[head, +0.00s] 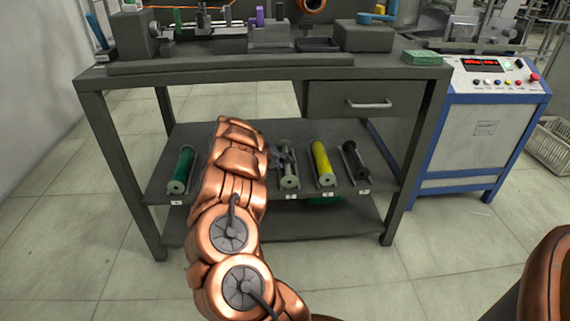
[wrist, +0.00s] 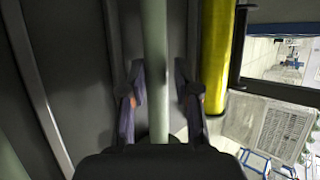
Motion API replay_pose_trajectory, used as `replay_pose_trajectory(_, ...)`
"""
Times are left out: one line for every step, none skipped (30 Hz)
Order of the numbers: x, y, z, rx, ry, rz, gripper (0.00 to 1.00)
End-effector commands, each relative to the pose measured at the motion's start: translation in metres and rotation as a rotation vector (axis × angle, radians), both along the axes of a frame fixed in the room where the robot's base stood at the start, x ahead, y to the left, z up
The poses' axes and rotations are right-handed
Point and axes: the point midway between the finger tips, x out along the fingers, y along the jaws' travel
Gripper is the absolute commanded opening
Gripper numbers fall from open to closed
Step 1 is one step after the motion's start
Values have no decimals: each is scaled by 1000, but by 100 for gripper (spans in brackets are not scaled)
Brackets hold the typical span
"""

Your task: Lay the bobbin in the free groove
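A pale grey-green bobbin (head: 289,176) lies on the bench's lower shelf, between my arm and the yellow bobbin (head: 322,163). My gripper (head: 284,158) is at this pale bobbin, partly hidden by my own arm. In the wrist view the pale bobbin (wrist: 156,60) runs between the two fingers of my gripper (wrist: 160,85). A gap shows at the right finger, so the gripper looks open around it. A green bobbin (head: 184,166) lies at the left of the shelf and a black bobbin (head: 354,161) at the right. My arm covers the shelf between green and pale; no empty groove shows there.
The lower shelf (head: 158,183) sits between the bench legs, under the bench top (head: 230,66) and a drawer (head: 350,101). The yellow bobbin (wrist: 218,60) is close to the right finger. A blue-and-white control cabinet (head: 485,130) stands at the right.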

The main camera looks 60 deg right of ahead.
Motion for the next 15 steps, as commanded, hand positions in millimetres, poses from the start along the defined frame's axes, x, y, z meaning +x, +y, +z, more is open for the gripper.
replay_pose_trajectory(2, 2, 4, 0, -1, 1, 31)
replay_pose_trajectory(3, 5, 6, 0, -2, 2, 31)
replay_pose_trajectory(4, 8, 10, 1, -3, 2, 31)
replay_pose_trajectory(6, 11, 13, 1, -3, 3, 31)
replay_pose_trajectory(7, 15, 16, 1, -4, 3, 31)
replay_pose_trajectory(9, 19, 22, 2, -3, 4, 31)
replay_pose_trajectory(10, 23, 26, 2, -3, 4, 31)
replay_pose_trajectory(12, 28, 30, 2, -3, 4, 31)
replay_pose_trajectory(14, 34, 35, 3, -3, 2, 31)
replay_pose_trajectory(16, 38, 39, 3, -3, 2, 31)
replay_pose_trajectory(18, 43, 43, 3, -3, 3, 31)
replay_pose_trajectory(20, 48, 48, 3, -3, 5, 31)
replay_pose_trajectory(22, 52, 51, 3, -3, 5, 31)
replay_pose_trajectory(23, 56, 54, 2, -2, 5, 31)
replay_pose_trajectory(25, 61, 58, 2, -2, 5, 31)
